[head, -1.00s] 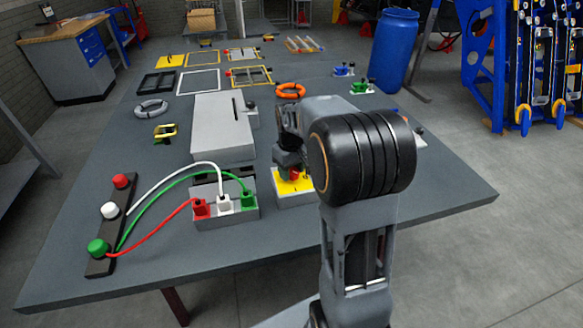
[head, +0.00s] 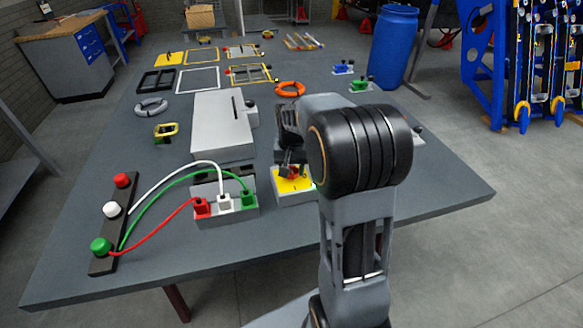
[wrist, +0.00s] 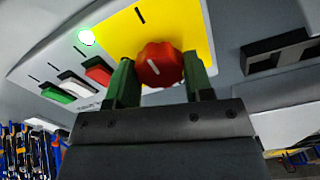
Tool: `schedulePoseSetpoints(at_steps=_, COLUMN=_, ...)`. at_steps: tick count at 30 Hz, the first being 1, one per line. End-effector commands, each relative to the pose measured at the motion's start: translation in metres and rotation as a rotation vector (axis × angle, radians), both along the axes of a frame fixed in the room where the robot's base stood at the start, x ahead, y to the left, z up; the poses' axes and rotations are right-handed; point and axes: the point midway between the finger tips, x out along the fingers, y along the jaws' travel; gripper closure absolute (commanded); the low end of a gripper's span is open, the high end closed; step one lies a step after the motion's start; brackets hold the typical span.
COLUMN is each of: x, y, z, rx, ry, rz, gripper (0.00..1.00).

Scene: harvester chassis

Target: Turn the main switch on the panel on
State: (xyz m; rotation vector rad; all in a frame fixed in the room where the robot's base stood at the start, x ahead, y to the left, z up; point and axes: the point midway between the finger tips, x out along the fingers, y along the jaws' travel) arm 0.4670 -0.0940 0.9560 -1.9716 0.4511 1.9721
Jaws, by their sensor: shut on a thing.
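The main switch is a red scalloped knob (wrist: 160,66) with a white mark, on a yellow plate (wrist: 185,24) in the wrist view. My gripper (wrist: 158,78) is shut on it, one green finger on each side. The knob's white mark is partly visible and looks tilted. A green lamp (wrist: 87,37) glows on the panel (wrist: 118,62), by the yellow plate's edge. In the head view the yellow plate (head: 287,186) shows near the table's front, with my gripper (head: 292,168) over it; my arm hides part of the panel.
Red (wrist: 98,71), white (wrist: 78,83) and green (wrist: 57,94) buttons sit on the panel beside the yellow plate. Left of the panel in the head view is a socket box (head: 230,212) with red, white and green cables. A grey box (head: 222,140) stands behind it.

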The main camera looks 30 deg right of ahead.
Motion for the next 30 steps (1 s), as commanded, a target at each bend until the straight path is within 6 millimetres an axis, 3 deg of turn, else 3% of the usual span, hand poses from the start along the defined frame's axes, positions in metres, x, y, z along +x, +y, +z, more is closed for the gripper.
schedulePoseSetpoints(at_steps=17, x=0.0002, y=-0.0003, z=0.0004, rx=0.0, ry=-0.001, rz=-0.03, gripper=0.76)
schedulePoseSetpoints(at_steps=18, x=0.0002, y=-0.0003, z=0.0004, rx=0.0, ry=-0.001, rz=-0.03, gripper=0.51)
schedulePoseSetpoints(at_steps=25, x=0.0001, y=-0.0002, z=0.0002, rx=0.0, ry=-0.001, rz=-0.028, gripper=0.29)
schedulePoseSetpoints(at_steps=30, x=0.0001, y=0.0, z=0.0001, rx=0.0, ry=-0.001, rz=-0.027, gripper=0.27)
